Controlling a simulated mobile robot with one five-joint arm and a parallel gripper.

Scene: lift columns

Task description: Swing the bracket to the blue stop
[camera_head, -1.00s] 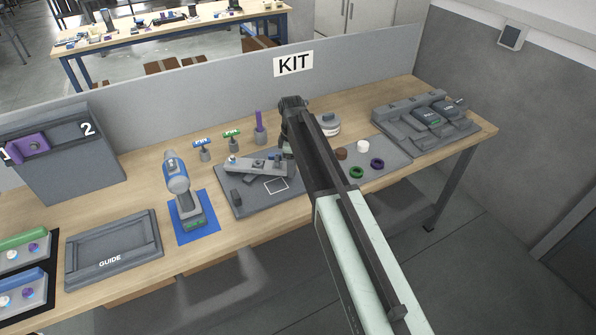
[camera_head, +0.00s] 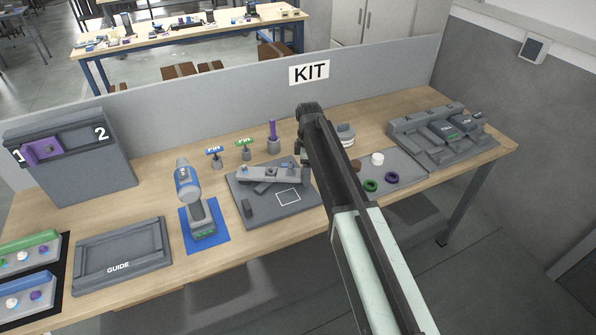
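The bracket (camera_head: 270,173) is a light grey bar on a dark grey base plate (camera_head: 262,207) in the middle of the bench. It lies roughly left to right near the plate's back. A dark block (camera_head: 248,208) stands at the plate's left side, and a white square outline is marked on the plate. I cannot make out a blue stop on the plate. My arm reaches over the plate's right edge. My gripper (camera_head: 306,165) is mostly hidden behind my arm, just right of the bracket, and its fingers cannot be made out.
A blue and grey drill (camera_head: 191,198) stands on a blue mat left of the plate. Rings and caps lie on a grey mat (camera_head: 403,166) to the right. A GUIDE tray (camera_head: 122,258) lies at the left.

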